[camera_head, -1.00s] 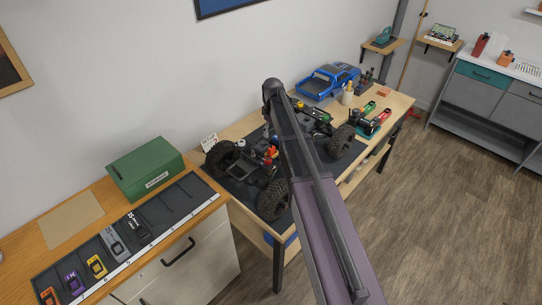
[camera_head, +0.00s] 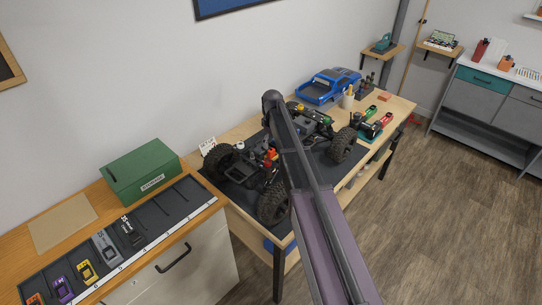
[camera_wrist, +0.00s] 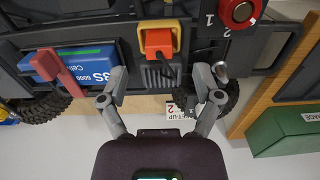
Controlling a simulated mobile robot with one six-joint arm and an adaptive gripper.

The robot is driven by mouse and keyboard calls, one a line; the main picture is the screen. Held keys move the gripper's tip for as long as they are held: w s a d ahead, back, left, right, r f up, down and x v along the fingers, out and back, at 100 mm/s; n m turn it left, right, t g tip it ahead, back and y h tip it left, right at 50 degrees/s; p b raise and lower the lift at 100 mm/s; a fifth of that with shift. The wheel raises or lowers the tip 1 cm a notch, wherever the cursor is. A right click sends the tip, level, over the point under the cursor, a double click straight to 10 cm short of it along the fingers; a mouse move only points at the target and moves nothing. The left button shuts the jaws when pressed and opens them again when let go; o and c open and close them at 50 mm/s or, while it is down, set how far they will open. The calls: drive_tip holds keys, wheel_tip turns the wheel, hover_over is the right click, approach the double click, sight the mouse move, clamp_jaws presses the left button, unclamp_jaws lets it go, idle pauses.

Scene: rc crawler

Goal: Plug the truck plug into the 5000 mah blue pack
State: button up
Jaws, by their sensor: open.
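The blue pack (camera_wrist: 98,68), marked "5000", lies in the truck chassis in the wrist view, with a red strap or lever (camera_wrist: 62,72) across it. An orange plug (camera_wrist: 158,42) sits at a yellow-rimmed piece (camera_wrist: 174,28) to the pack's right; a dark lead shows below it. I cannot tell whether this plug is joined to anything. My gripper (camera_wrist: 159,76) is open and empty, its fingertips apart just below the orange plug in the picture. In the head view the truck chassis (camera_head: 244,167) stands on the bench, partly hidden by my arm; my gripper is hidden there.
A red knob (camera_wrist: 238,12), a wheel (camera_wrist: 216,106) and a set-up card (camera_wrist: 177,108) are near my gripper. A green storage box (camera_head: 143,171) and a slotted tray (camera_head: 160,222) with several packs are at left. The blue truck body (camera_head: 328,86) is behind.

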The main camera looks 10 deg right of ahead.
sight(272, 150)
drive_tip(key=shift+f, duration=0.15)
drive_tip(key=shift+w+a+f+b, duration=0.1)
drive_tip(key=shift+f+b, duration=2.4)
drive_tip(key=shift+b, duration=0.1)
